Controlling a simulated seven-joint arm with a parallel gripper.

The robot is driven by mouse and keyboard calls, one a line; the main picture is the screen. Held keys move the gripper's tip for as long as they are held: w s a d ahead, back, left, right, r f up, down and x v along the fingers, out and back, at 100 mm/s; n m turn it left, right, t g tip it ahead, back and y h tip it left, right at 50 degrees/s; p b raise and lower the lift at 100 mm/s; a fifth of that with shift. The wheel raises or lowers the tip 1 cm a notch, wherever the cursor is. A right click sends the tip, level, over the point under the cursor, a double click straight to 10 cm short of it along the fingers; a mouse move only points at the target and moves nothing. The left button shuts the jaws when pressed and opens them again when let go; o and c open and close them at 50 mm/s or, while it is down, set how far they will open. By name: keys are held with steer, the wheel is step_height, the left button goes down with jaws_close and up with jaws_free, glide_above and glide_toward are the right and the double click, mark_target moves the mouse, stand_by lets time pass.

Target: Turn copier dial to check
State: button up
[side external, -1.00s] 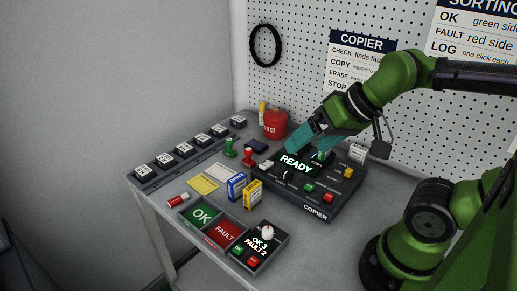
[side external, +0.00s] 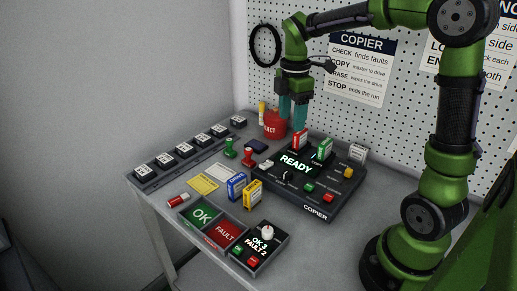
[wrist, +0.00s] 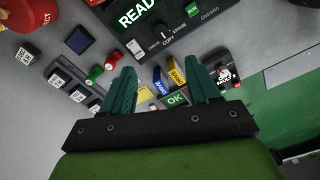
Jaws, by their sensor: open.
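The copier (side external: 318,212) is a dark box on the bench, its screen (side external: 296,164) reading READY. Its dial (side external: 286,175) is a small black knob below the screen. In the wrist view the dial (wrist: 161,31) sits among the labels CHECK, COPY and ERASE; its pale mark seems to point toward COPY, but it is small. A red drive (side external: 300,139) and a green-and-white drive (side external: 323,149) stand upright at the copier's back. My gripper (side external: 291,127) is open and empty, pointing down behind the copier's left part, its fingertips near the red drive. Its teal fingers (wrist: 162,72) show apart in the wrist view.
A red REJECT bin (side external: 273,124) stands close left of my fingers. Blue (side external: 236,187) and yellow (side external: 253,194) drives stand in front of the copier. OK and FAULT trays (side external: 183,210) and a counter box (side external: 256,268) lie at the front. A pegboard (side external: 400,125) rises behind.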

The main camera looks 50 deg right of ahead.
mark_target(288, 171)
steer(key=shift+n, duration=0.3)
step_height(288, 171, down, 17)
steer(key=shift+r, duration=0.1)
steer(key=shift+c, duration=0.2)
steer(key=c, duration=1)
